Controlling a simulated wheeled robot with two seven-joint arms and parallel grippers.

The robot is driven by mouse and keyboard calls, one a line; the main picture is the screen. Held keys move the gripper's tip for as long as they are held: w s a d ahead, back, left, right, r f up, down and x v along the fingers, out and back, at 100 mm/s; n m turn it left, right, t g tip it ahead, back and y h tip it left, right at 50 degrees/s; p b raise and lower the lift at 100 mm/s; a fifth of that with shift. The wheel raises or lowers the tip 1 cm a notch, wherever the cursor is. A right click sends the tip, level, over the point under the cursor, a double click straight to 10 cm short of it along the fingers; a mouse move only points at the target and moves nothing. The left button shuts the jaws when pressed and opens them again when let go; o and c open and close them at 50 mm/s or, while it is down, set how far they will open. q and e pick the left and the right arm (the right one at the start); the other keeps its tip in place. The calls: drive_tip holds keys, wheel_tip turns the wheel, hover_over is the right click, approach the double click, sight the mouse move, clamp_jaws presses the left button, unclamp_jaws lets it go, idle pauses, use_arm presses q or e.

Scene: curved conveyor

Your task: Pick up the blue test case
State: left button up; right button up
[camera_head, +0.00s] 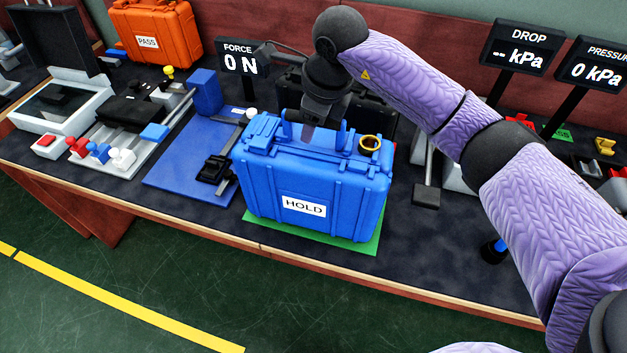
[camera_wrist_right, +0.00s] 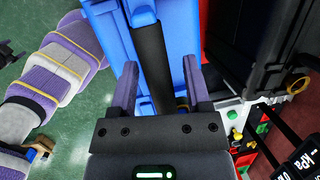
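The blue test case (camera_head: 312,180) stands upright on a green mat (camera_head: 365,243), with a white "HOLD" label on its front. A gold ring (camera_head: 370,142) sits at its top right. My right gripper (camera_head: 310,130) reaches down to the top of the case at the handle. In the right wrist view the blue case (camera_wrist_right: 190,30) lies beyond the fingers. The dark handle bar (camera_wrist_right: 152,65) runs between the two fingers of the right gripper (camera_wrist_right: 162,80). The fingers are apart, with a gap beside the bar. My left gripper is not seen.
A "FORCE 0 N" display (camera_head: 240,60) and a blue plate (camera_head: 190,160) with a clamp are left of the case. A dark case (camera_head: 375,115) stands behind it. An orange "PASS" case (camera_head: 155,35) is at the back left. The table's front edge is near.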

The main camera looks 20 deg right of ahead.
clamp_jaws()
drive_tip(key=shift+r, duration=0.1)
idle(1.1)
